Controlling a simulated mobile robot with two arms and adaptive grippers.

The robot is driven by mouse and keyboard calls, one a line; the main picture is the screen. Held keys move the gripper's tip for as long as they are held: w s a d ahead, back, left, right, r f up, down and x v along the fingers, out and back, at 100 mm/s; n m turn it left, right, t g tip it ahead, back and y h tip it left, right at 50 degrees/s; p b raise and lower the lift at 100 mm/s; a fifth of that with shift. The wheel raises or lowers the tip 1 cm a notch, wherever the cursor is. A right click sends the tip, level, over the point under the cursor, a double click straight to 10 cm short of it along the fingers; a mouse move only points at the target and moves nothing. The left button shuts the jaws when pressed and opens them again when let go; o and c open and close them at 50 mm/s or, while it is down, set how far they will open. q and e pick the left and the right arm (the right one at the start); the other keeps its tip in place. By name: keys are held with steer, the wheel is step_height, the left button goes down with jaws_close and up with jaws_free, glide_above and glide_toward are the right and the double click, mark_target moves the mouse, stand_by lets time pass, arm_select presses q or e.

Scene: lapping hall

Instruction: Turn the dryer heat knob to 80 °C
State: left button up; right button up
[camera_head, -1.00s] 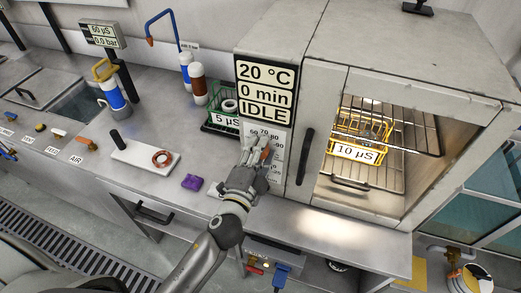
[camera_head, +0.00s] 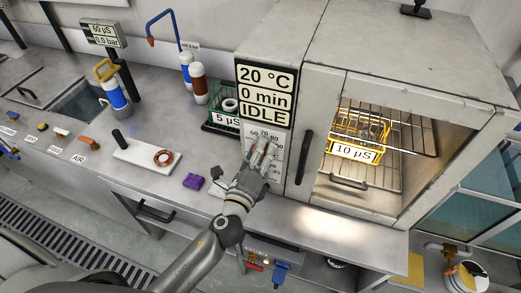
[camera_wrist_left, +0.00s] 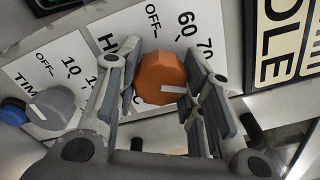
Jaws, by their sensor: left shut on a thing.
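The dryer (camera_head: 318,75) stands on the bench, and its display (camera_head: 265,90) reads 20 °C, 0 min and IDLE. Below it is the white dial panel (camera_head: 280,143), where 60, 70, 80 and 90 can be partly made out. My left gripper (camera_head: 259,155) is at this panel, covering part of the scale. In the left wrist view the orange heat knob (camera_wrist_left: 160,72) sits between the two fingers of my left gripper (camera_wrist_left: 163,80), shut on its sides. A white pointer mark shows on the knob's face. The scale near 80 is hidden there. My right gripper is not in view.
In the wrist view a grey timer knob (camera_wrist_left: 52,107) and a blue button (camera_wrist_left: 14,112) sit beside the heat knob. The dryer's dark handle (camera_head: 303,158) is just right of the panel. A yellow 10 µS basket (camera_head: 357,151) is inside. A purple object (camera_head: 193,181) lies on the bench.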

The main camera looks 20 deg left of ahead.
arm_select(q)
steer(key=shift+m+p, duration=0.3)
steer(key=shift+m, duration=0.9)
steer(key=shift+f, duration=0.1)
steer(key=o, duration=1)
steer(key=shift+o, duration=0.2)
steer(key=s, duration=1.2)
steer(key=shift+a, duration=0.2)
